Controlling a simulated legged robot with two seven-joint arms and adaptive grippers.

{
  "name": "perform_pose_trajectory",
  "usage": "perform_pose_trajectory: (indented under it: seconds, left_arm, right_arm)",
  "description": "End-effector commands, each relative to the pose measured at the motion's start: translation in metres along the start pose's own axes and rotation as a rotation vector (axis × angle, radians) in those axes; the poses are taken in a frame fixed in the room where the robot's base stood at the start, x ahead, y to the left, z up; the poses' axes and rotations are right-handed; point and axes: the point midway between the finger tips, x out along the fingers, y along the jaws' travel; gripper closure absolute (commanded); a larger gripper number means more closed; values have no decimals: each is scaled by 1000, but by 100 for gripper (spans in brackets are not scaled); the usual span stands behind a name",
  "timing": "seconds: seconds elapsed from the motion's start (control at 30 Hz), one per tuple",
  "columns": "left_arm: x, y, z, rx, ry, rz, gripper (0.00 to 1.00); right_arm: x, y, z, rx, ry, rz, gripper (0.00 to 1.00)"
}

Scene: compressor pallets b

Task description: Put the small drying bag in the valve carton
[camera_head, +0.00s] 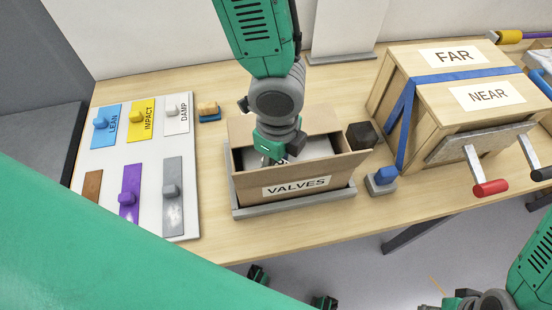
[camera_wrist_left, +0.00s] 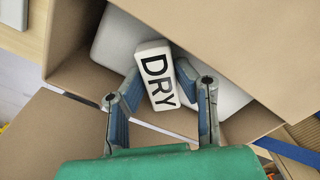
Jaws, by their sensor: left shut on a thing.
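The valve carton (camera_head: 296,187) is an open brown box labelled VALVES, with its flaps raised. My left gripper (camera_head: 270,160) reaches down into it from above. In the left wrist view the small drying bag (camera_wrist_left: 157,75), white and marked DRY, sits between the blue-grey fingers of this gripper, which is shut on it. The bag is inside the carton walls, over or against a pale grey-white object (camera_wrist_left: 118,45); I cannot tell whether it rests on it. In the head view the gripper hides the bag. My right gripper (camera_head: 462,300) is partly cut off at the bottom right.
The carton stands in a grey tray (camera_head: 290,207) on the wooden table. A board (camera_head: 140,160) with coloured labelled tags lies left. A blue block on a grey base (camera_head: 382,180), a dark cube (camera_head: 361,135) and a strapped FAR/NEAR crate (camera_head: 455,90) stand right.

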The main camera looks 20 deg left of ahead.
Motion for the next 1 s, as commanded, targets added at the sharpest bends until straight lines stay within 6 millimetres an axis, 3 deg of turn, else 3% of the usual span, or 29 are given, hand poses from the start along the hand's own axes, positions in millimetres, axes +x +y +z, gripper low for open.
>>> perform_pose_trajectory:
  seconds: [0.13, 0.17, 0.2, 0.57, 0.67, 1.0]
  left_arm:
    - [-1, 0, 2, -1, 3, -2, 94]
    - [-1, 1, 3, -1, 4, -2, 67]
    - [-1, 1, 4, -1, 4, -2, 53]
    - [-4, 1, 7, -3, 8, -3, 53]
    - [-16, 0, 4, -4, 6, -4, 53]
    - [-88, 0, 3, -3, 6, -5, 53]
  right_arm:
    - [0, 0, 0, 1, 0, 1, 60]
    - [0, 0, 0, 1, 0, 1, 60]
    - [0, 0, 0, 1, 0, 1, 60]
    - [-1, 0, 0, 0, 0, 0, 60]
    - [-3, 0, 0, 0, 0, 0, 60]
    - [-12, 0, -1, 1, 0, 1, 60]
